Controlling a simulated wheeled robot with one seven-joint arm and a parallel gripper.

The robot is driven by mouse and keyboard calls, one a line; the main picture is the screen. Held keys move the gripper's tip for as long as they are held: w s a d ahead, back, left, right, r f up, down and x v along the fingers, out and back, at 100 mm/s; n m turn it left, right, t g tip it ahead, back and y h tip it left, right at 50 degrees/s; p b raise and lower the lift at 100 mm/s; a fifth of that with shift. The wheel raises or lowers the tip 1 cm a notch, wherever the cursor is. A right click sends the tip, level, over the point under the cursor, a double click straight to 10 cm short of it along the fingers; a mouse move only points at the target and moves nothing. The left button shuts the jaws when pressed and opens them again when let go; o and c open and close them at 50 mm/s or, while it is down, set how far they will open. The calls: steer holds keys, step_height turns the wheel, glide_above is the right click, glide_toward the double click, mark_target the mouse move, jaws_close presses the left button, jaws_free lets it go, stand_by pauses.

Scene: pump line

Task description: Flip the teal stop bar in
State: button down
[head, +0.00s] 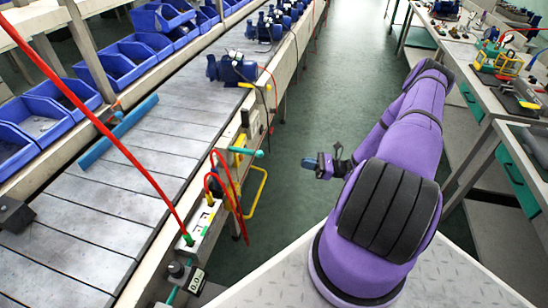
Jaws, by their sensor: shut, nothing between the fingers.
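A small teal bar (248,152) sticks out to the right from the side rail of the conveyor, beside a yellow part. A longer blue-teal bar (117,131) lies slantwise across the left part of the conveyor belt. I cannot tell for certain which of the two is the stop bar. My gripper (311,164) is over the floor to the right of the small teal bar, apart from it, and points left. It is shut and holds nothing.
The conveyor (140,165) carries blue pumps (232,69) farther back. Blue bins (120,64) line its far side. Red hoses (225,175) and a yellow bracket (260,190) stand near the rail. Workbenches (480,75) are at right; the green floor (310,110) between is clear.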

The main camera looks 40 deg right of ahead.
glide_toward(244, 151)
steer(key=shift+a, duration=0.2)
stand_by(0.4)
steer(key=w+a, duration=0.4)
steer(key=w, duration=0.1)
steer(key=w+a, duration=0.2)
steer(key=w, duration=0.1)
steer(key=shift+w+a, duration=0.1)
steer(key=shift+a, duration=0.15)
steer(key=shift+r, duration=0.1)
steer(key=shift+d, duration=0.1)
steer(key=v, duration=1.4)
